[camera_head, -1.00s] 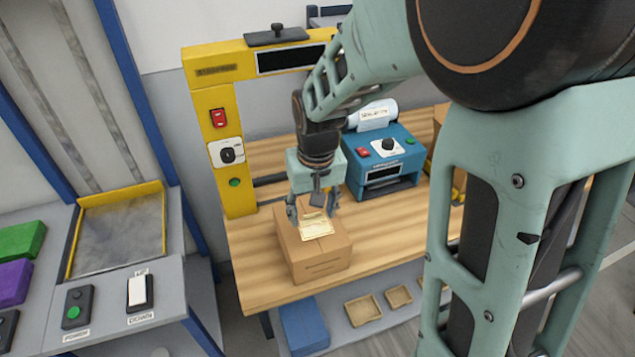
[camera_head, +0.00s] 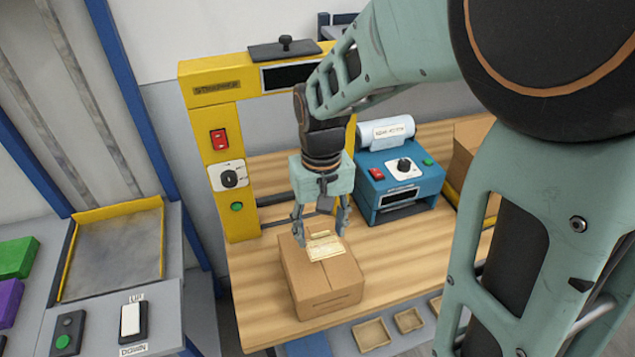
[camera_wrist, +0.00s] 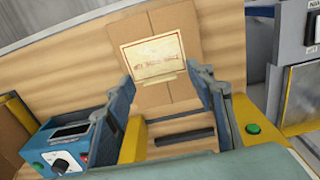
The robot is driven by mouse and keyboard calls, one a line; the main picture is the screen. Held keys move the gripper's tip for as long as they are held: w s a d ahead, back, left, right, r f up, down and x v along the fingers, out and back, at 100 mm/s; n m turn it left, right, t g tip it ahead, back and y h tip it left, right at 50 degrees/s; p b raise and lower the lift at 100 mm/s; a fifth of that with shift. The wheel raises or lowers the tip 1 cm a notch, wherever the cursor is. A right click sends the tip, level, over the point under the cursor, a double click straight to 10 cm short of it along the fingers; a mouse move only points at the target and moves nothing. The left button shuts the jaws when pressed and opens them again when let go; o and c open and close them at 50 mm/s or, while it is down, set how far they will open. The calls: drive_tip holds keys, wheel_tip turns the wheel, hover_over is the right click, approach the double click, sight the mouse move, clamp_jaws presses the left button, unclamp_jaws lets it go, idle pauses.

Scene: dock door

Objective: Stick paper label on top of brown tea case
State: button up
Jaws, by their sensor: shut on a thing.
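The brown tea case (camera_head: 325,287) is a closed cardboard box on the wooden bench in the head view; its top also shows in the wrist view (camera_wrist: 165,24). The paper label (camera_head: 325,247) is cream with reddish print and shows between the fingertips in the wrist view (camera_wrist: 153,55). My gripper (camera_head: 320,231) points down over the case and is shut on the label, one finger at each side. The label lies flat over the case top. I cannot tell whether it touches the cardboard.
A yellow arch (camera_head: 222,150) stands behind and left of the case. A blue label printer (camera_head: 400,180) with a white roll stands to the right. Another cardboard box (camera_head: 470,150) is at the far right. Small trays (camera_head: 372,334) sit below the bench front. Bare wood (camera_head: 405,245) lies right of the case.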

drive_tip(key=shift+f+b, duration=3)
drive_tip(key=shift+f, duration=1.2)
drive_tip(key=o, duration=0.8)
drive_tip(key=shift+c, duration=0.2)
drive_tip(key=shift+r, duration=0.1)
